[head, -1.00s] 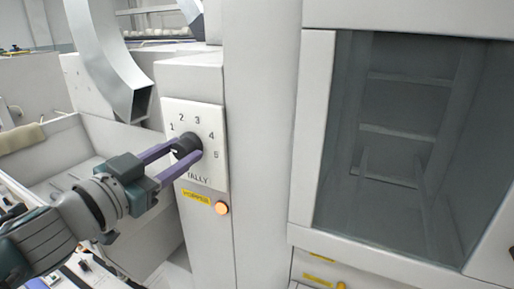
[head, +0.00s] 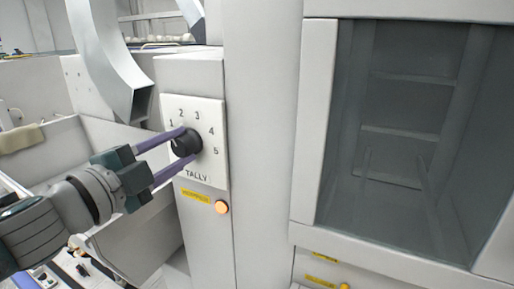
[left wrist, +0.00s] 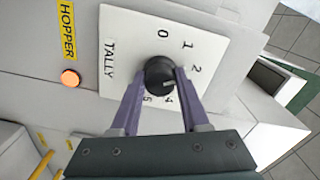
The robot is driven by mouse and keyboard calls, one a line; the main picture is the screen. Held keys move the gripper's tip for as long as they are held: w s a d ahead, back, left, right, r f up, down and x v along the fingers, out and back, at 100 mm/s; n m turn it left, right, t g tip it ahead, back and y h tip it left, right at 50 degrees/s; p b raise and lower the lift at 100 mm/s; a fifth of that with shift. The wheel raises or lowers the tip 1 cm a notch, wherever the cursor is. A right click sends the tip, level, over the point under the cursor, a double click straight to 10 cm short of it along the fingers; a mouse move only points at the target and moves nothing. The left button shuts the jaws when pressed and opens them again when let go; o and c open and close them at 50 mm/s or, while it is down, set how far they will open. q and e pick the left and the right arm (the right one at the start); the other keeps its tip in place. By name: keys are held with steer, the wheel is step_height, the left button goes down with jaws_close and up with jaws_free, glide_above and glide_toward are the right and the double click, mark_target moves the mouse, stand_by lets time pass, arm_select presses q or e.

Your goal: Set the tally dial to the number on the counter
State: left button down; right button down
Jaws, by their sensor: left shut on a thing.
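The tally dial is a round black knob (head: 184,143) on a white plate (head: 216,172) marked TALLY, with numbers around it. It also shows in the left wrist view (left wrist: 159,71), where 0, 1, 2, 4 and 5 can be read and 3 is hidden behind a finger. A pale mark on the knob seems to point to the lower right there, roughly toward the hidden 3 or the 4; I cannot tell exactly. My left gripper (head: 188,143) is shut on the knob, one purple finger on each side. My right gripper is not in view. I cannot make out the counter.
A lit orange button (head: 222,207) sits beside a yellow HOPPER label (head: 196,196) below the plate. A metal chute (head: 112,60) hangs to the left over a pale bin (head: 130,170). A cabinet with a dark window (head: 400,140) stands at the right.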

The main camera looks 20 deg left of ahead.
arm_select(q)
steer(key=m+b, duration=0.1)
steer(key=m, duration=0.4)
steer(key=shift+m, duration=0.3)
steer(key=shift+r+m+b, duration=0.1)
steer(key=shift+m+b, duration=0.45)
steer(key=shift+m, duration=1.65)
steer(key=shift+c, duration=2)
jaws_free()
steer(key=shift+s, duration=0.1)
steer(key=s+b, duration=0.2)
steer(key=s, duration=0.7)
steer(key=shift+s+a, duration=0.35)
steer(key=shift+s, duration=0.05)
